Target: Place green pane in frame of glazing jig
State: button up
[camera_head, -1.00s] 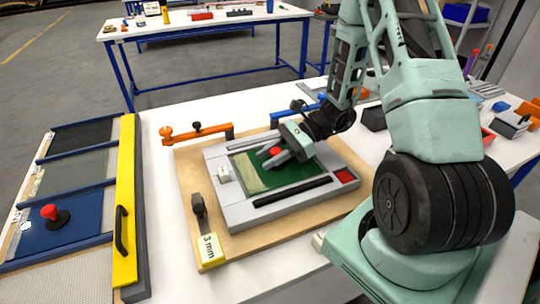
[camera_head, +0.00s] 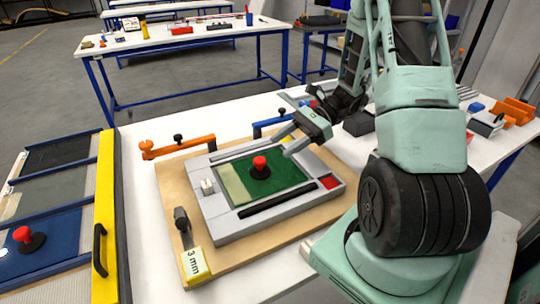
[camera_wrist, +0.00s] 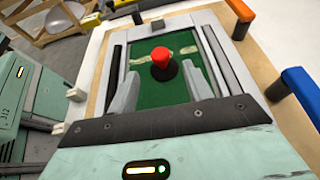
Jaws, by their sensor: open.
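The green pane (camera_head: 285,178) lies flat inside the grey frame of the glazing jig (camera_head: 228,230), with a strip of paler surface at its left end. A red knob on a black suction base (camera_head: 260,168) stands upright on the pane. My gripper (camera_head: 289,142) is open and empty, above the far right part of the frame, apart from the knob. In the wrist view the green pane (camera_wrist: 150,92) and the red knob (camera_wrist: 162,58) show beyond and between my two open fingers (camera_wrist: 165,88). Whether the pane's edges sit fully down cannot be told.
The jig's wooden base (camera_head: 170,190) carries an orange clamp (camera_head: 180,146), a blue clamp (camera_head: 275,126) and a dark clamp by the "3 mm" label (camera_head: 195,263). A rack of panes with a yellow bar (camera_head: 105,215) stands at left, its blue pane (camera_head: 50,225) bearing another red knob.

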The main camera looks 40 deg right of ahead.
jog(key=shift+s+d+r, duration=0.2)
jog(key=shift+d+r, duration=0.1)
jog(key=shift+d, duration=0.35)
jog(key=a+n+g, duration=0.1)
jog(key=a, duration=0.2)
jog(key=a+r+n+g, duration=0.1)
jog(key=a+n+g, duration=0.1)
jog(key=a, duration=0.1)
jog(key=a+r+n+g+h, duration=0.1)
jog(key=a+n, duration=0.1)
jog(key=a, duration=0.1)
jog(key=shift+s, duration=0.15)
jog(key=s+a+r+n+h, duration=0.2)
jog(key=s+a+n+h, duration=0.3)
jog(key=a+n, duration=0.6)
jog(key=s+a+r+n+h, duration=0.2)
jog(key=s+a+n+h, duration=0.4)
jog(key=s+a+n, duration=0.4)
jog(key=a+n, duration=0.1)
jog(key=n, duration=0.2)
